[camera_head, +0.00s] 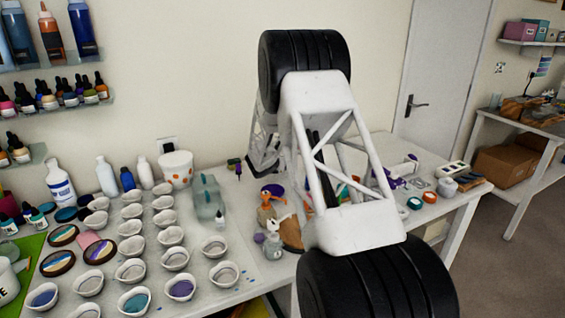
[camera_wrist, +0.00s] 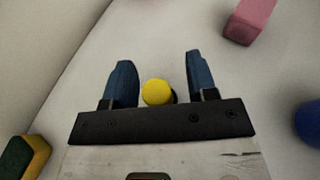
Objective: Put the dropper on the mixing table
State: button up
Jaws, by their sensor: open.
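In the wrist view my gripper (camera_wrist: 158,60) has its two blue fingers apart. A round yellow top (camera_wrist: 156,91) shows between them, closer to the left finger, with a dark part beside it. It may be the dropper seen end-on, but I cannot tell for sure. The fingers do not appear to press on it. In the head view my arm hides the gripper and whatever is at it. A long white table (camera_head: 196,215) holds many cups; I cannot tell whether it is the mixing table.
The wrist view shows a pink block (camera_wrist: 242,20), a blue round thing (camera_wrist: 309,123) and a yellow-green block (camera_wrist: 25,155) around the gripper, and a wall at left. The head view shows several white cups (camera_head: 131,270), dropper bottles (camera_head: 68,92) on a shelf and another table (camera_head: 515,130).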

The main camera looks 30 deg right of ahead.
jog(key=shift+r, duration=0.15)
jog(key=v, duration=1.1)
jog(key=shift+s+a+r, duration=0.1)
jog(key=shift+s+a, duration=0.1)
jog(key=shift+a, duration=0.25)
jog(key=shift+s+r, duration=0.1)
jog(key=shift+r, duration=0.05)
